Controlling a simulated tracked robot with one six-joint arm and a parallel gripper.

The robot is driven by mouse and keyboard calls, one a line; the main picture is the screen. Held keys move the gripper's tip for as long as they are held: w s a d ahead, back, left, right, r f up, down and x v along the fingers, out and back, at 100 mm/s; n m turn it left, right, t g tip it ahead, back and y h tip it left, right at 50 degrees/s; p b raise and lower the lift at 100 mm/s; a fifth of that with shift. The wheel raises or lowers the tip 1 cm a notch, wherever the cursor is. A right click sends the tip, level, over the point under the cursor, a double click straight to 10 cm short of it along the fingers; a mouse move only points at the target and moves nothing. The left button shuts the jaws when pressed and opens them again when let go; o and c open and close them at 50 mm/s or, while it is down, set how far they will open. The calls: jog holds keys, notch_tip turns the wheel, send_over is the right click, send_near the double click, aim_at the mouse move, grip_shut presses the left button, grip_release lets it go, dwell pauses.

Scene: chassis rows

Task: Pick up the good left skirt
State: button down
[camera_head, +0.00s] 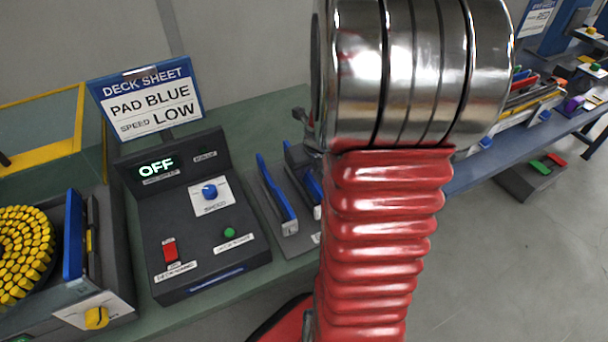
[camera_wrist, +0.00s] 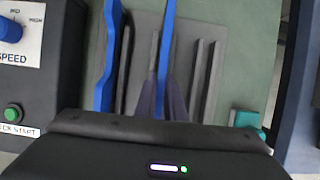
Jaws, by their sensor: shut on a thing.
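In the wrist view my gripper (camera_wrist: 161,95) is shut on a straight blue skirt (camera_wrist: 166,45), with a finger on each side of it. The skirt stands over a grey rack (camera_wrist: 204,70) with dark upright rails; I cannot tell whether it is clear of the rack. Another blue skirt (camera_wrist: 107,60) stands to its left and looks bent along its length. In the head view one blue skirt (camera_head: 277,194) shows in the rack. A second blue piece shows beside my arm, which hides the gripper and much of the rack.
A dark control box (camera_head: 205,245) with an OFF display stands left of the rack, below a sign reading PAD BLUE, SPEED LOW (camera_head: 150,102). A yellow-padded disc (camera_head: 22,250) is at far left. A teal block (camera_wrist: 246,121) lies right of the rack in the wrist view.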

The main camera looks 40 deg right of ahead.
notch_tip(320, 180, up, 8)
jog(key=shift+f, duration=0.1)
jog(key=shift+r, duration=0.4)
jog(key=shift+s, duration=0.15)
dwell(0.3)
